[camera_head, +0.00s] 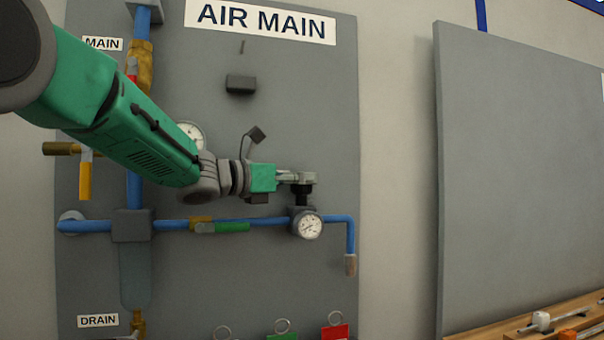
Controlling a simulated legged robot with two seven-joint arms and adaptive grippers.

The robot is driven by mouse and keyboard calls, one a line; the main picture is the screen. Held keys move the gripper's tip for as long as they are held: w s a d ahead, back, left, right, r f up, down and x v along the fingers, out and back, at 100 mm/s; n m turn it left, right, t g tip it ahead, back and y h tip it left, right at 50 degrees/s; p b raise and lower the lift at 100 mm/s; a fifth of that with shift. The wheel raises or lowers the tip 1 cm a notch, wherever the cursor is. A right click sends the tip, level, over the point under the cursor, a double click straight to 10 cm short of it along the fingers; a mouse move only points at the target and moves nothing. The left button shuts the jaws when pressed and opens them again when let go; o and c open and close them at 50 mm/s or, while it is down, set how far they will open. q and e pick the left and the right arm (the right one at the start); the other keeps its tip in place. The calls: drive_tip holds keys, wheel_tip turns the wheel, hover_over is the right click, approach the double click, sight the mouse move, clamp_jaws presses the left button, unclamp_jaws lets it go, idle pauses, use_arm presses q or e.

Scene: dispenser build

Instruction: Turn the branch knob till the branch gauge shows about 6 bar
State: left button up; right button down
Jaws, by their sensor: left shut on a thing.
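The branch knob (301,196) is a small black knob on top of the regulator on the blue branch pipe. My left gripper (304,180) reaches in from the left and is shut on the knob's top, hiding part of it. The branch gauge (309,226) is a round white dial just below the knob, facing me. Its needle is too small to read surely. My right gripper is not in view.
The grey AIR MAIN panel (310,110) carries blue pipes (175,225), a green-handled valve (232,227) and a yellow-handled valve (85,180). Another gauge (191,133) is partly behind my left arm. Coloured tags (335,331) hang below. A wooden bench (512,328) stands at lower right.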

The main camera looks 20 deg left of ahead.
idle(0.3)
use_arm(q)
drive_tip(key=o, duration=1.3)
drive_tip(key=shift+w, duration=0.1)
drive_tip(key=shift+c, duration=0.2)
drive_tip(key=v, duration=1.2)
drive_tip(key=shift+w+a, duration=0.2)
drive_tip(key=shift+a, duration=0.1)
drive_tip(key=shift+f, duration=0.15)
